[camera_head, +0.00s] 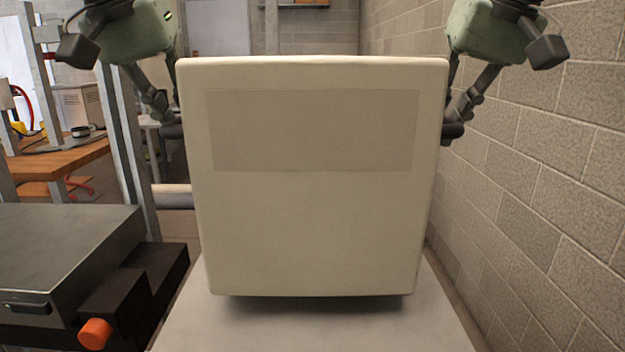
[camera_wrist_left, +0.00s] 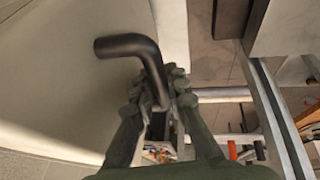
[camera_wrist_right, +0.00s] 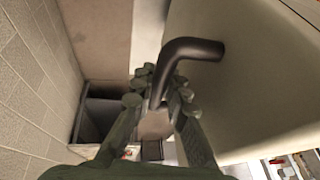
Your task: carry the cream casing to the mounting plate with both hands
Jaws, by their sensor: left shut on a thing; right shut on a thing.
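I cannot make out the mounting plate.
A pale grey tabletop (camera_head: 310,330) lies below the casing. A block wall (camera_head: 540,150) runs close along the right. A dark metal box (camera_head: 60,250) with an orange knob (camera_head: 95,333) stands at left, near a wooden bench (camera_head: 60,158). The casing blocks much of the view ahead.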

